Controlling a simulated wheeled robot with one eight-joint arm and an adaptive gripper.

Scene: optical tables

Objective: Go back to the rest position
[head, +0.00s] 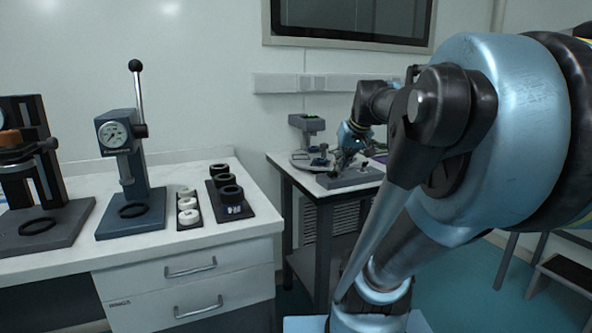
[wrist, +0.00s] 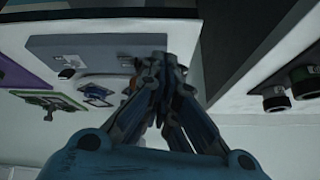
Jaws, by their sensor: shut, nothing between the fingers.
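My gripper (wrist: 158,65) is in the middle of the wrist view, its two fingers closed together at the tips with nothing between them. In the head view my gripper (head: 342,160) is small and partly lost against the equipment on the far table. It appears in front of or above that table's grey plate; I cannot tell whether it touches anything. My blue and black arm fills the right side of the head view and hides part of the room.
A white bench (head: 250,215) on the left carries a gauge press (head: 130,160), another press (head: 40,190), white rings (head: 188,210) and black rings (head: 231,196) on trays. The far table (head: 310,190) holds a grey plate (head: 350,179) and a small stand (head: 307,125).

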